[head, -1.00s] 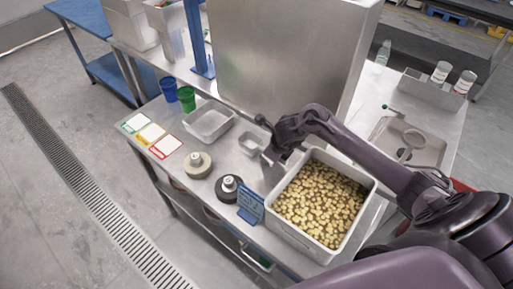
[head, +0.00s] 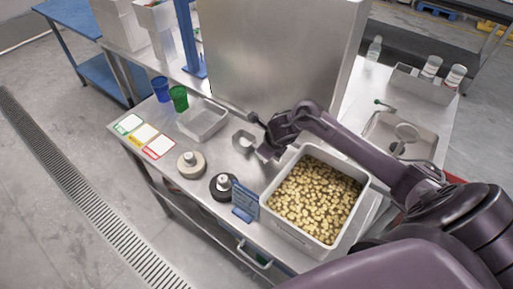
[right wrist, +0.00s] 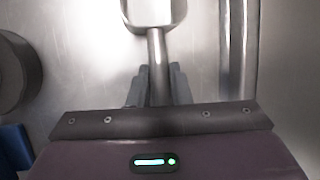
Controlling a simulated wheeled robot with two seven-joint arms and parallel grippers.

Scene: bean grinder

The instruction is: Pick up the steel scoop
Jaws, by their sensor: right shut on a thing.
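The steel scoop (head: 243,142) is at the middle of the steel table in the head view, left of the bean-filled bin. My right gripper (head: 261,150) is beside it, on its handle side. In the right wrist view the scoop's bowl (right wrist: 152,12) is cut off by the top edge. Its handle runs down between the two fingers of my right gripper (right wrist: 158,86), which is shut on it. I cannot tell whether the scoop is clear of the table. My left gripper is not in view.
The bean bin (head: 314,195) stands right beside my right gripper. A clear tray (head: 203,120) lies left, and a large steel housing (head: 280,55) rises behind.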

